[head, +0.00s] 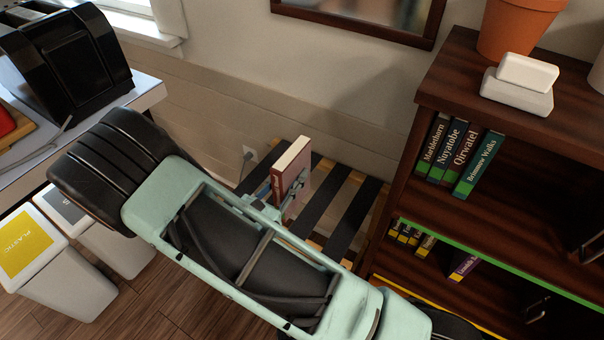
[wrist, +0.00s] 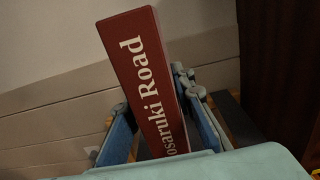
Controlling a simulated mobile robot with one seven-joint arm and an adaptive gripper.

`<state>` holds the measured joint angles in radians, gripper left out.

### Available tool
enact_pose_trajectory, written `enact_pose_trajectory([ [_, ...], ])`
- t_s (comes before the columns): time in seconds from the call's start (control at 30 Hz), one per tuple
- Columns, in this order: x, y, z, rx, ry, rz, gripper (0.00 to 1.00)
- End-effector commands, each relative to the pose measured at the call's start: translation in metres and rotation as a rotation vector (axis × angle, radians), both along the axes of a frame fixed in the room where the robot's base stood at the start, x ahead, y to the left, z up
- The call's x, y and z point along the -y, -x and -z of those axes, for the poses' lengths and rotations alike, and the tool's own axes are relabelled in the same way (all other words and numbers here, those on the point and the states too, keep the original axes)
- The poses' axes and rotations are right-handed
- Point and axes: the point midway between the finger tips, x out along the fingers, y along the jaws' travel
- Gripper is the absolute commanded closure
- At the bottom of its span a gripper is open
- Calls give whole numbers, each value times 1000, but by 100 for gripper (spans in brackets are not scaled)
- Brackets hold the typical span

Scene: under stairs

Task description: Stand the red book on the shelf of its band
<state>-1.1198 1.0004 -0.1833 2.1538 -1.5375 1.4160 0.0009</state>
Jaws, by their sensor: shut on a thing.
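The red book (head: 286,178) is held roughly upright in my gripper (head: 280,190), to the left of the bookcase and above a low slatted surface. The bookcase (head: 405,175) stands at the right. A green band (head: 500,262) runs along one shelf's front edge, and a yellow band (head: 430,305) along the lower one. No red band shows in view.
Several dark books (head: 447,150) stand at the left of the green-banded shelf, with free room to their right. Smaller books (head: 408,233) stand below. A plant pot (head: 515,25) and white blocks (head: 518,85) sit on top. Slats (head: 350,205) lie beneath the book; bins (head: 60,270) stand left.

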Motion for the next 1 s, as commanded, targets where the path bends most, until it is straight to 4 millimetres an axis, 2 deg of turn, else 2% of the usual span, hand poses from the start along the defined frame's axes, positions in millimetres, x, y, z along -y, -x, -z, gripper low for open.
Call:
enact_pose_trajectory([
  [0.03,-10,12,-11,1,0,-4,100],
  [0.3,-41,56,-32,1,1,-1,100],
  [0.5,-51,70,-38,2,1,0,100],
  [0.6,-50,70,-40,2,1,6,100],
  [0.67,-46,65,-42,2,1,16,100],
  [0.77,-29,51,-50,4,-2,52,100],
  [0.87,-1,29,-62,3,-5,104,100],
  [1.0,46,1,-81,3,-5,185,100],
])
